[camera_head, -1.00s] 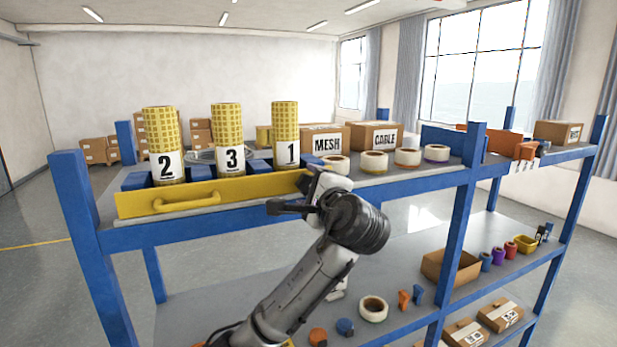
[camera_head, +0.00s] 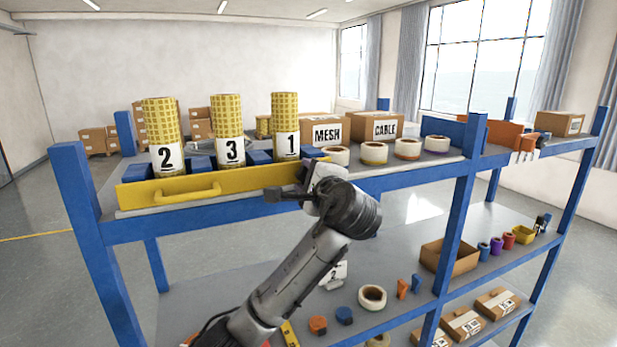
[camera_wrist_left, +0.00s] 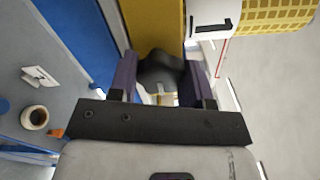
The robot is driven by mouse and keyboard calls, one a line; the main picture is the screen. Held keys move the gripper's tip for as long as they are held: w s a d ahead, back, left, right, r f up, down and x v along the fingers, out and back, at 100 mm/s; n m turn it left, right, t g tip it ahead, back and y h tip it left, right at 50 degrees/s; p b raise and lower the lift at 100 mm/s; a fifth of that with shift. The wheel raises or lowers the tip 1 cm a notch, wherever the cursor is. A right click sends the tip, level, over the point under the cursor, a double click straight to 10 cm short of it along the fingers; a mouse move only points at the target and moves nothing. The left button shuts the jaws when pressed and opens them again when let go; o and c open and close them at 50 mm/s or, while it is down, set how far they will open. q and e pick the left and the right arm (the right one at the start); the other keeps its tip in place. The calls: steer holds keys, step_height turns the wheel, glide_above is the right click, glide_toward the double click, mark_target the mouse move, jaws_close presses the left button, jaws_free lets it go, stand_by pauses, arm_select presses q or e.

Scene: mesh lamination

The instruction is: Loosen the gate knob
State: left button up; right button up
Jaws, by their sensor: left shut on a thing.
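The yellow gate (camera_head: 165,190) with its yellow handle runs along the front of the upper shelf, before three yellow mesh rolls marked 2 (camera_head: 162,137), 3 (camera_head: 229,130) and 1 (camera_head: 285,127). My left gripper (camera_head: 302,180) is at the gate's right end, where my wrist partly hides it. In the left wrist view, a dark knob (camera_wrist_left: 160,72) sits between the two fingers of my left gripper (camera_wrist_left: 160,78), which is shut on it. The yellow gate (camera_wrist_left: 155,22) lies just behind the knob. My right gripper is not in view.
The blue shelf frame (camera_head: 455,215) stands close to my left arm. The lower shelf (camera_head: 215,270) holds loose tapes and small parts.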

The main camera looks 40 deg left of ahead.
arm_select(q)
steer(key=shift+c, duration=0.6)
steer(key=n+b, duration=1.1)
steer(key=n, duration=0.6)
steer(key=shift+d+n, duration=0.1)
steer(key=shift+n, duration=0.5)
steer(key=o, duration=0.9)
